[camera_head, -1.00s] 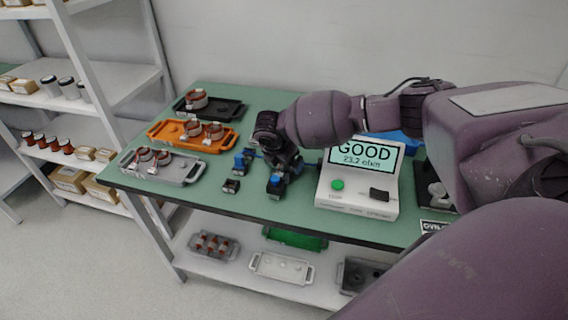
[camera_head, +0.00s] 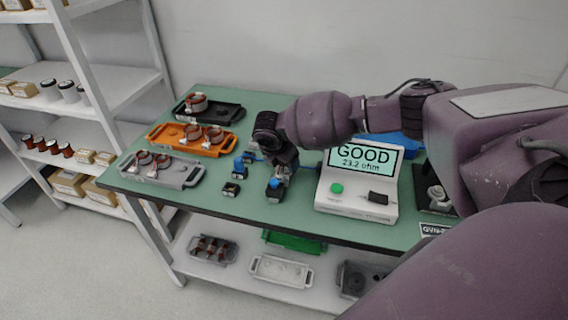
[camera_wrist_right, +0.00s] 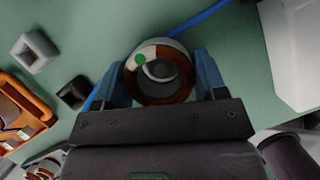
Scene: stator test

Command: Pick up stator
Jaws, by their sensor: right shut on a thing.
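My right gripper (camera_wrist_right: 160,76) is shut on a stator (camera_wrist_right: 180,91), a copper-coloured ring with a pale patch and a green dot on top. The ring sits between its two blue fingers in the right wrist view. In the head view this gripper (camera_head: 277,178) points down over the green table (camera_head: 210,220), left of the tester, and mostly hides the held stator. I cannot tell how high the stator is. Other copper stators stand on the grey tray (camera_head: 185,180), orange tray (camera_head: 160,135) and black tray (camera_head: 228,108). My left gripper is not in view.
The white tester (camera_head: 345,204) reads GOOD, 23.2 ohm. Small dark blocks, one of them (camera_head: 231,189), stand left of the gripper. A dark tray (camera_head: 432,216) with a part on it lies right of the tester. A lower shelf (camera_head: 225,265) holds more trays.

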